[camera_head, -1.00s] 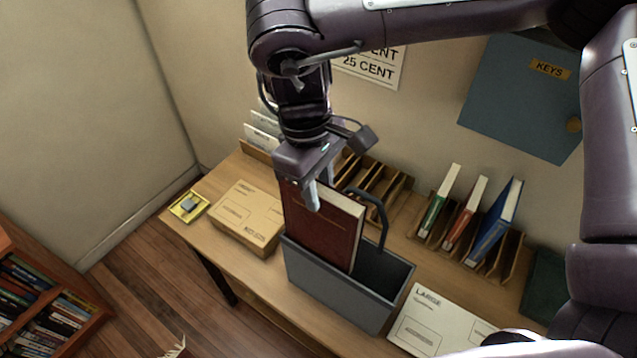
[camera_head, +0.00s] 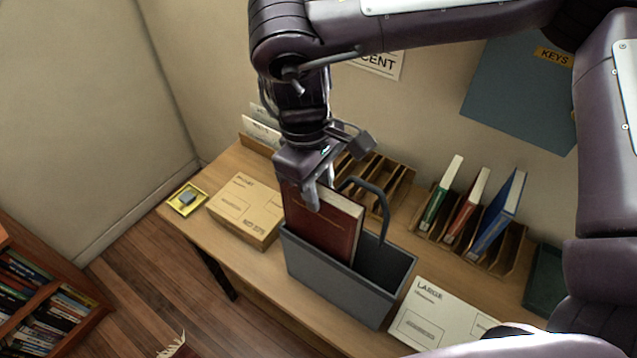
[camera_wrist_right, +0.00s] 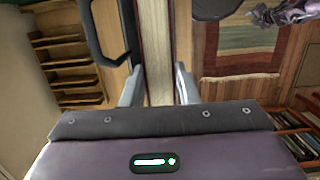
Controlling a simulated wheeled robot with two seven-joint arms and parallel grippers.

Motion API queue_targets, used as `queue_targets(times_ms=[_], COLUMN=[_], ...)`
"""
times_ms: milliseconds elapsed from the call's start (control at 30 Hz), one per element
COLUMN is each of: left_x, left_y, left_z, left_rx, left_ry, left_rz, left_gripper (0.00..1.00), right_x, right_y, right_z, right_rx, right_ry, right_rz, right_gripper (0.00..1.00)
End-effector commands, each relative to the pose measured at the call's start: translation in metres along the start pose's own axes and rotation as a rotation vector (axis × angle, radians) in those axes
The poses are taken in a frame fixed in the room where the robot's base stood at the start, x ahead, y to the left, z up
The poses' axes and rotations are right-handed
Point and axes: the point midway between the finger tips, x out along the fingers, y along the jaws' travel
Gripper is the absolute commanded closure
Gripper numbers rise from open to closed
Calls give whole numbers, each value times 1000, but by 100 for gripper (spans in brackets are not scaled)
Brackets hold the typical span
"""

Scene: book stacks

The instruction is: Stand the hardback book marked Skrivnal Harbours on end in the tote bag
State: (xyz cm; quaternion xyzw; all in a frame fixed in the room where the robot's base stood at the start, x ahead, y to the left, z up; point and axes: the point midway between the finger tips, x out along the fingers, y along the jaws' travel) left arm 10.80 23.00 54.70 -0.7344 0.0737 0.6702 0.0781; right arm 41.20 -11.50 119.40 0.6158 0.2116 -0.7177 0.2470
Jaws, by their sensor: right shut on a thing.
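The brown-red hardback book (camera_head: 325,228) stands upright, its lower part inside the left half of the grey tote bag (camera_head: 335,287). The title on its cover is too small to read. My right gripper (camera_head: 318,195) is shut on the book's top edge from above. In the right wrist view the book (camera_wrist_right: 156,50) runs between the two fingers (camera_wrist_right: 158,88). The bag's dark handle (camera_head: 372,195) arches up just right of the book. The right half of the bag is empty. The book's lower end is hidden by the bag's front wall. My left gripper does not show.
A cardboard parcel (camera_head: 247,208) lies left of the bag and a white LARGE parcel (camera_head: 440,312) to its right. A wooden rack (camera_head: 508,258) with green, red and blue books stands behind. A yellow tray (camera_head: 188,199) sits at the table's left end.

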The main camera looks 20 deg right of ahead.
Motion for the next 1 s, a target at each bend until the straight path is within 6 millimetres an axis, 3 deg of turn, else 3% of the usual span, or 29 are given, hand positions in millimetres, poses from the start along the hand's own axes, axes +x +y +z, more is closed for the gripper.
queue_targets(times_ms=[367,1000], left_x=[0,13], left_y=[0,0], left_z=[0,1], left_rx=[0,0], left_ry=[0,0], left_rz=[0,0], left_gripper=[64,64], right_x=[0,23], right_y=[0,0], right_z=[0,-4], right_rx=[1,1], right_ry=[2,1], right_rz=[0,0], right_gripper=[100,100])
